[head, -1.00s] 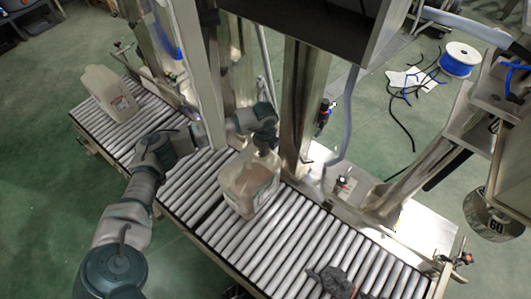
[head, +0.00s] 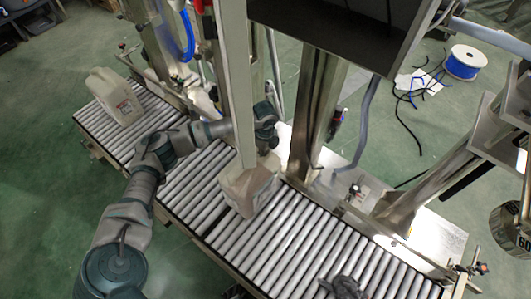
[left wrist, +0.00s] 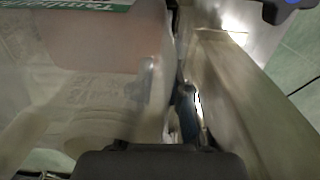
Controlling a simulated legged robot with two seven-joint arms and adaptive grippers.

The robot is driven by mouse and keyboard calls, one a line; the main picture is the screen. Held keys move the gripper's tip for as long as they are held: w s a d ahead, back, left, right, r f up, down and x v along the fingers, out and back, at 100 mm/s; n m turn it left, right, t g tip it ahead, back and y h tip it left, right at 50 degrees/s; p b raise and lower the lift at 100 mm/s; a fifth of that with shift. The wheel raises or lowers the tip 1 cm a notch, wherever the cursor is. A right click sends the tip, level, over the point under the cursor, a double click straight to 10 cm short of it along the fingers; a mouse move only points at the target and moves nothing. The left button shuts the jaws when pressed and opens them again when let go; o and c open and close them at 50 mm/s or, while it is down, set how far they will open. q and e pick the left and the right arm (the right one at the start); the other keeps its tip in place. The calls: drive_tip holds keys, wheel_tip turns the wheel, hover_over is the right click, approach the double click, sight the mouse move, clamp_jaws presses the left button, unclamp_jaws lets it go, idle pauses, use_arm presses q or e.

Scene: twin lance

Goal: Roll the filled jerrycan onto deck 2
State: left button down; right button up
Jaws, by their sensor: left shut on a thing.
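A translucent jerrycan (head: 244,195) with brownish contents stands upright on the roller conveyor (head: 300,240), near its middle. A vertical metal post hides part of its top. My left gripper (head: 265,138) is at the top of this jerrycan and shut on it, though the post and the gripper body hide the exact grip. In the left wrist view the jerrycan (left wrist: 85,90) fills the left side, with a green label at the top edge. Another pale jerrycan (head: 116,97) stands at the conveyor's left end. No deck marking is readable.
Metal posts (head: 318,115) and the vertical post (head: 236,80) stand close around the held jerrycan. Rollers between the two jerrycans are mostly clear. A blue cable spool (head: 466,62) stands on the floor.

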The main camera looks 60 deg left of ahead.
use_arm(q)
drive_tip(key=shift+s+a+f, duration=0.1)
drive_tip(key=shift+s+f, duration=0.1)
drive_tip(key=shift+f, duration=0.1)
drive_tip(key=c, duration=1.6)
unclamp_jaws()
drive_tip(key=o, duration=0.5)
drive_tip(key=shift+r, duration=0.1)
drive_tip(key=shift+o, duration=0.2)
wheel_tip(320, 180, up, 12)
drive_tip(key=shift+w+a+f, duration=0.1)
